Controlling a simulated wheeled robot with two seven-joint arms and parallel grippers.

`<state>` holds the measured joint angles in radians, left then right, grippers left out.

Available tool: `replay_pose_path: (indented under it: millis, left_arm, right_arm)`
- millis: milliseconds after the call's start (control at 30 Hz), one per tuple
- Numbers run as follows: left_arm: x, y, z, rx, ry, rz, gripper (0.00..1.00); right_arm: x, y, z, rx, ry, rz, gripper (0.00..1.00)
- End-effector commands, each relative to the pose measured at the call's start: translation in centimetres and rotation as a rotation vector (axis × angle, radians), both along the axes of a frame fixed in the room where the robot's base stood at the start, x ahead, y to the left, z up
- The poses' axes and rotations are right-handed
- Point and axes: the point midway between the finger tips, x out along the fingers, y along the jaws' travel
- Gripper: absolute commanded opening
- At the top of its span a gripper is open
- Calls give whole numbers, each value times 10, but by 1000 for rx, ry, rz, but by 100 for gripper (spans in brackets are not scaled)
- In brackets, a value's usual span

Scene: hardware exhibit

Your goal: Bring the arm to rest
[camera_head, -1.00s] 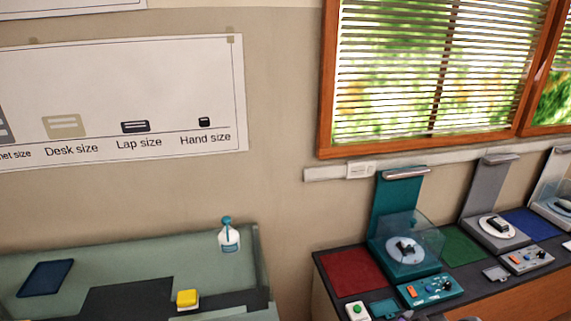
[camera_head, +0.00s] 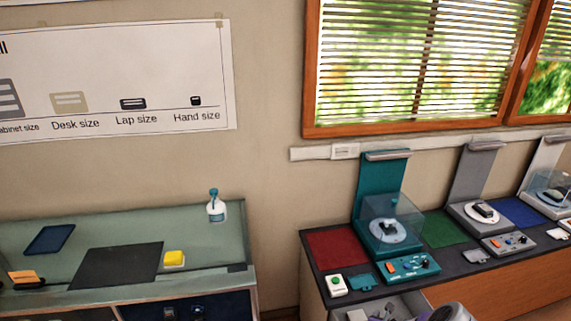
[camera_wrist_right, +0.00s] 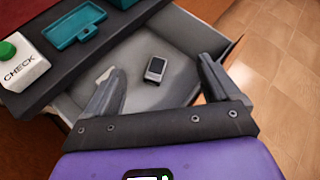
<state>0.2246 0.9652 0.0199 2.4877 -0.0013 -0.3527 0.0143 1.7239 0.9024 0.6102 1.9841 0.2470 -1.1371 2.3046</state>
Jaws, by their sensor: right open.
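My right gripper (camera_wrist_right: 160,72) is open in the right wrist view, its two dark fingers spread wide with nothing between the tips. It is over an open grey drawer (camera_wrist_right: 137,48) under the dark counter. A small grey phone-like device (camera_wrist_right: 156,68) lies in the drawer, beyond the fingers; I see no contact. In the head view a rounded grey part at the bottom edge, right of the drawer (camera_head: 408,304), seems to be my right arm. My left arm and gripper are not in view.
A white CHECK box with a green button (camera_wrist_right: 20,65) and a teal tray (camera_wrist_right: 75,24) sit at the counter's edge. A teal station (camera_head: 388,235) stands behind. A green-topped cabinet (camera_head: 205,255) is at left. Tiled floor (camera_wrist_right: 280,60) is clear at right.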

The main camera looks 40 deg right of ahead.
Motion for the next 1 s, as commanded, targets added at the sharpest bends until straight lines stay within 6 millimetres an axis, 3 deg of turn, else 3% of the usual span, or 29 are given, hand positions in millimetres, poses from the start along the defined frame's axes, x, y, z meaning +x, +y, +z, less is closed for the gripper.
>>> replay_pose_path:
  millis: [167, 267, 400, 500, 600, 700, 800, 933, 967, 1000]
  left_arm:
    - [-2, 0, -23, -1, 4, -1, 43]
    - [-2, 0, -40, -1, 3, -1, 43]
    - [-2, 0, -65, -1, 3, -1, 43]
    - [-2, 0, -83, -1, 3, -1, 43]
    - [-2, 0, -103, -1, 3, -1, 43]
    - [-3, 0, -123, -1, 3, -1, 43]
    - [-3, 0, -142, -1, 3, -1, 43]
    - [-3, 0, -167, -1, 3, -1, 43]
    - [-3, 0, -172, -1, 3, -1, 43]
    - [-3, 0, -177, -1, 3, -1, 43]
  right_arm:
    - [66, 52, -46, 70, 166, 304, 89]
    - [113, 101, -77, 98, 298, 565, 89]
    - [166, 186, -118, 89, 505, 991, 89]
    - [192, 254, -144, 37, 652, 1321, 89]
    - [204, 326, -169, -58, 799, 1677, 89]
    - [202, 395, -190, -205, 933, 2036, 89]
    - [186, 458, -209, -402, 1045, 2389, 89]
    - [152, 521, -229, -728, 1143, 2809, 89]
    - [143, 532, -233, 771, -1100, -2755, 89]
    - [132, 544, -237, 807, -1026, -2635, 89]
